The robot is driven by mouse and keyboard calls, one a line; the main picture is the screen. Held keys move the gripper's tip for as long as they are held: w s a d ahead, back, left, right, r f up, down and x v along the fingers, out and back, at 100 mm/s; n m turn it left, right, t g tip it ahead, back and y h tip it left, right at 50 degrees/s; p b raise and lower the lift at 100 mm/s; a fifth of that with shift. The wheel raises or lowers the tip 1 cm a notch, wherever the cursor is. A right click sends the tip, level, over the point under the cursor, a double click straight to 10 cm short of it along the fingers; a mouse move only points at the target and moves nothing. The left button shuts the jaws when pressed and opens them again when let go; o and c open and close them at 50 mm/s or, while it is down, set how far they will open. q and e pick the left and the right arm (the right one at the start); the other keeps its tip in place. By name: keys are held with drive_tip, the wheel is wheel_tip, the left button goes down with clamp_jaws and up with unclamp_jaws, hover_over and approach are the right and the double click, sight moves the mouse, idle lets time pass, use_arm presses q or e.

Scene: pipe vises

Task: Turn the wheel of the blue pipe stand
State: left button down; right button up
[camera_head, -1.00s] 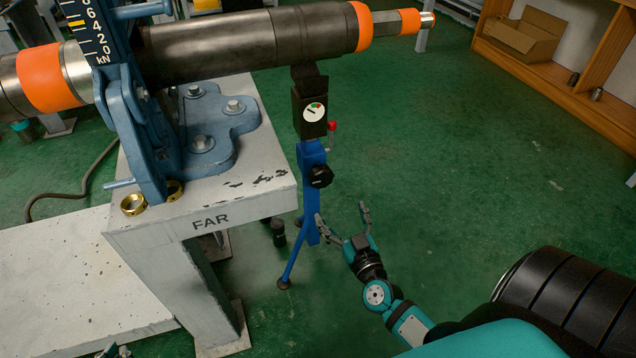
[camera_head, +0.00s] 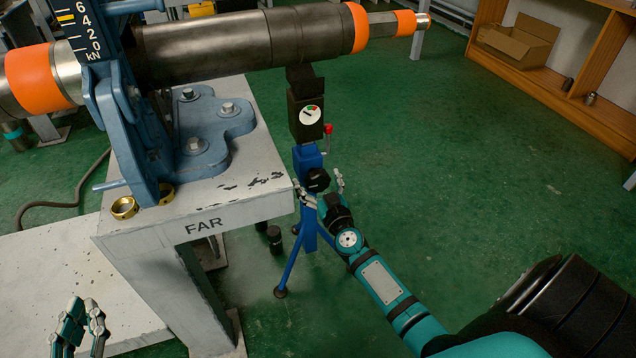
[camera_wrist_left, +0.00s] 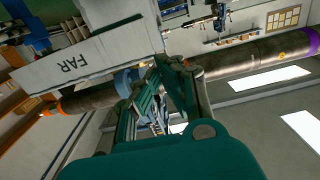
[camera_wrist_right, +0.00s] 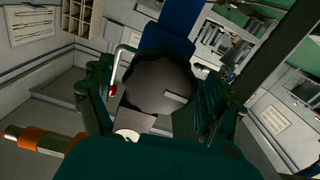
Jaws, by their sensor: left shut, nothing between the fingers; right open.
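The blue pipe stand (camera_head: 307,160) stands on the floor beside the end of the grey bench. Its black lobed wheel (camera_head: 317,180) sits on the front of the post and also shows large in the right wrist view (camera_wrist_right: 160,82). My right gripper (camera_head: 320,187) is open, with one finger on each side of the wheel. I cannot tell whether the fingers touch it. My left gripper (camera_head: 83,322) is shut and empty, low at the left in front of the bench, far from the stand. It also shows in the left wrist view (camera_wrist_left: 165,85).
The stand's black head with a dial (camera_head: 308,113) and a red-tipped lever (camera_head: 328,130) is above the wheel. A thick pipe (camera_head: 210,45) runs overhead, held by a blue vise (camera_head: 130,130) on the bench marked FAR (camera_head: 203,222). Open green floor (camera_head: 450,180) lies to the right.

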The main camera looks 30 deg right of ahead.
drive_tip(key=c, duration=1.2)
drive_tip(key=shift+m, duration=0.3)
